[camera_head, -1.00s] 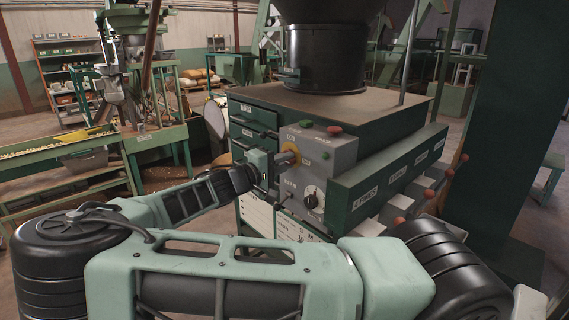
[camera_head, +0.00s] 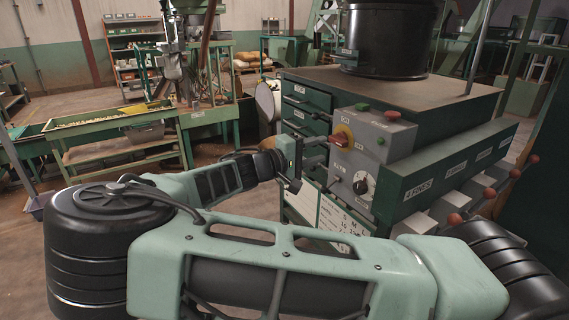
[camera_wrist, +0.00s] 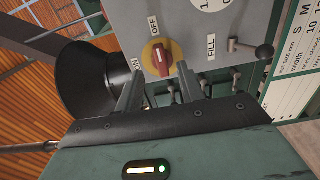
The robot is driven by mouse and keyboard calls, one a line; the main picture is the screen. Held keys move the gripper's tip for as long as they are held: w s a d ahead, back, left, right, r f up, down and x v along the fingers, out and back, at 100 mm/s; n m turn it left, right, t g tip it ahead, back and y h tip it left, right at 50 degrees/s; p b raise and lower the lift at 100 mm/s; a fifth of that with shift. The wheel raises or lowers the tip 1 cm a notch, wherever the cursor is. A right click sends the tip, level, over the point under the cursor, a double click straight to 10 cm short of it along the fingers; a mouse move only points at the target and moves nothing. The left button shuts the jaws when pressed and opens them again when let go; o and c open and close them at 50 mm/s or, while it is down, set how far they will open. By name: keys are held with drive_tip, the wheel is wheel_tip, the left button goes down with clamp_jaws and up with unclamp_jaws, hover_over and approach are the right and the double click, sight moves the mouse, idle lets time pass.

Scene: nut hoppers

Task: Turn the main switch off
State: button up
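The main switch is a red knob on a round yellow plate (camera_wrist: 160,58), set on a grey control box (camera_head: 368,150); it also shows in the head view (camera_head: 343,138). In the wrist view, labels reading ON and OFF stand beside the plate. The knob's red bar lies roughly in line with the OFF label. My gripper (camera_wrist: 160,88) is open, with its two fingers apart and nothing between them. It points at the switch and stands a little short of it, with a gap visible in the head view (camera_head: 318,151).
Green and red buttons (camera_head: 392,115) are on top of the box. Small levers, one with a black ball (camera_wrist: 264,52), stick out near the fingers. Red-knobbed levers (camera_head: 455,220) line the hopper's right side. Open floor lies left.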

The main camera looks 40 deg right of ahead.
drive_tip(key=a+b, duration=0.1)
drive_tip(key=a, duration=0.9)
drive_tip(key=shift+w+a, duration=0.25)
drive_tip(key=s+a+f+n+g+y, duration=0.3)
drive_tip(key=s+f+y, duration=0.75)
drive_tip(key=f, duration=0.35)
drive_tip(key=s+a+r+n+t+y, duration=0.2)
drive_tip(key=s+a+r+y, duration=0.2)
drive_tip(key=s+a, duration=0.4)
drive_tip(key=s+a+r+n+t+y, duration=0.2)
drive_tip(key=s+a+r+n+y, duration=0.1)
drive_tip(key=s+a+r, duration=0.3)
drive_tip(key=s+a+y, duration=0.1)
drive_tip(key=s+a, duration=0.1)
drive_tip(key=shift+a, duration=0.4)
drive_tip(key=shift+r, duration=0.1)
